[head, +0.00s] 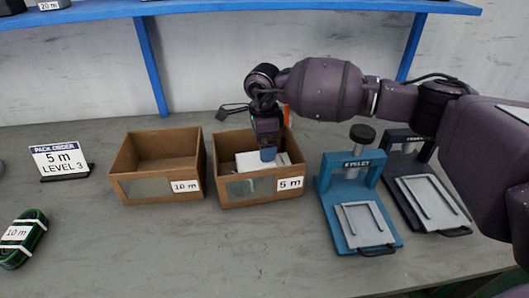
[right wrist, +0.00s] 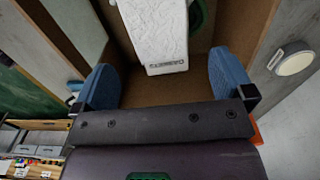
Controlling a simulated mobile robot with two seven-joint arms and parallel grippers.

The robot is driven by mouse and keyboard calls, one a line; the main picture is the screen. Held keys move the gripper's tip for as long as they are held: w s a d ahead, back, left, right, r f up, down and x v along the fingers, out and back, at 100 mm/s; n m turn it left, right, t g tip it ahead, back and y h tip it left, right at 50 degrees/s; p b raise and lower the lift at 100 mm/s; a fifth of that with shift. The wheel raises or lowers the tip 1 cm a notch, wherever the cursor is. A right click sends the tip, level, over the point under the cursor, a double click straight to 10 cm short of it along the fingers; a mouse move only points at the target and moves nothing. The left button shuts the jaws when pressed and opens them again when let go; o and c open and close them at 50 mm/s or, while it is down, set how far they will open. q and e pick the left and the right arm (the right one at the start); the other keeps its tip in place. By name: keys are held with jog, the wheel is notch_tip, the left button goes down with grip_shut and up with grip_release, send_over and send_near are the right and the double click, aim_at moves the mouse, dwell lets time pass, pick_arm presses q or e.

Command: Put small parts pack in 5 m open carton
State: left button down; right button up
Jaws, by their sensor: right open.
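The white small parts pack (right wrist: 158,35) lies in the 5 m open carton (head: 274,187), partly hidden by my right gripper in the head view, where its white top (head: 246,161) shows. My right gripper (head: 268,154) reaches down into the carton from above. In the right wrist view its two blue fingertips (right wrist: 166,82) are spread wide, with the near end of the pack just beyond the gap between them. The gripper is open and apart from the pack. A bit of a green thing (right wrist: 197,15) shows beside the pack inside the carton. My left gripper is not in view.
An empty 10 m carton (head: 157,152) stands left of the 5 m carton. A green 10 m coil (head: 24,240) lies front left. A blue press (head: 352,185) and a dark press (head: 415,175) stand right. The front middle is clear.

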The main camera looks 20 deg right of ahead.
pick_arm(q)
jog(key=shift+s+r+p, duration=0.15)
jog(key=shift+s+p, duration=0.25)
pick_arm(e)
notch_tip(320, 180, up, 8)
jog(key=shift+f, duration=0.25)
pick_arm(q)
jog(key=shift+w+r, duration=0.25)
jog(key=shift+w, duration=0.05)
